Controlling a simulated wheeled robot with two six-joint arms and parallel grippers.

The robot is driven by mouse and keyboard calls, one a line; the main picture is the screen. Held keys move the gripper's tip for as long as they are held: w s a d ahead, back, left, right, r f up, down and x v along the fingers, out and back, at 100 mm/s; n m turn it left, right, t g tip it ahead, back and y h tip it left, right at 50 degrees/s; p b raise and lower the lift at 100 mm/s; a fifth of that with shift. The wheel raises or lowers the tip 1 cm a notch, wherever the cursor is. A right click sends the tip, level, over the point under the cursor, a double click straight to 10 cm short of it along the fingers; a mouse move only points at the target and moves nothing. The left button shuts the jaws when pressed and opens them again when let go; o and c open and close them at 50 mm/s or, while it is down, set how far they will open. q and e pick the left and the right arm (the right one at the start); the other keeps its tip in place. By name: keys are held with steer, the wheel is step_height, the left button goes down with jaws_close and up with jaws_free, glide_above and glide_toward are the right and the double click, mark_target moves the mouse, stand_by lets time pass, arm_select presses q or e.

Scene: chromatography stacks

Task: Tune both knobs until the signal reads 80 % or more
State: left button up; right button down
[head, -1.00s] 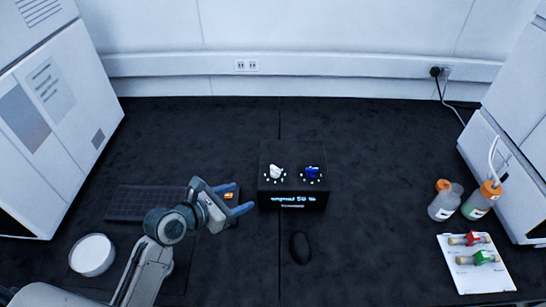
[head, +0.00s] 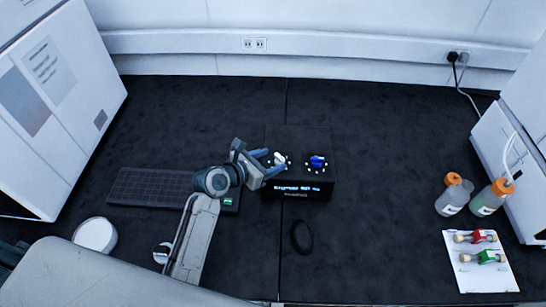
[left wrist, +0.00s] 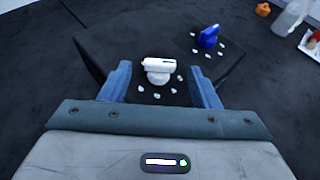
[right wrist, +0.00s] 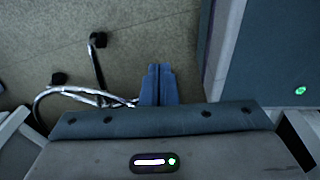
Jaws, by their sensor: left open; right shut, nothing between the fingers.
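The black box (head: 318,143) stands mid-table with a white knob (head: 279,158) at left and a blue knob (head: 317,161) at right, each ringed by white dots. Its front display (head: 303,188) is lit, but I cannot read the value. My left gripper (head: 269,162) is open at the white knob. In the left wrist view the white knob (left wrist: 159,68) shows between the open fingertips, with gaps on both sides; the blue knob (left wrist: 208,37) is beyond it to the right. My right gripper (right wrist: 158,72) is shut and empty, away from the box and outside the head view.
A keyboard (head: 145,187) lies left of the box, and a black mouse (head: 302,237) in front. A white round container (head: 95,235) is front left. Bottles (head: 455,195) and a white tray (head: 475,270) with vials are at right. Below my right gripper is floor with metal legs (right wrist: 95,65).

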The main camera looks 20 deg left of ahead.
arm_select(q)
steer(key=shift+w+d+f, duration=0.15)
steer(key=shift+w+d, duration=0.1)
steer(key=shift+w, duration=0.15)
steer(key=shift+w+d+f, duration=0.15)
steer(key=shift+w+f, duration=0.05)
steer(key=shift+c, duration=0.7)
steer(key=c, duration=0.8)
steer(key=shift+c, duration=0.2)
steer(key=shift+r, duration=0.1)
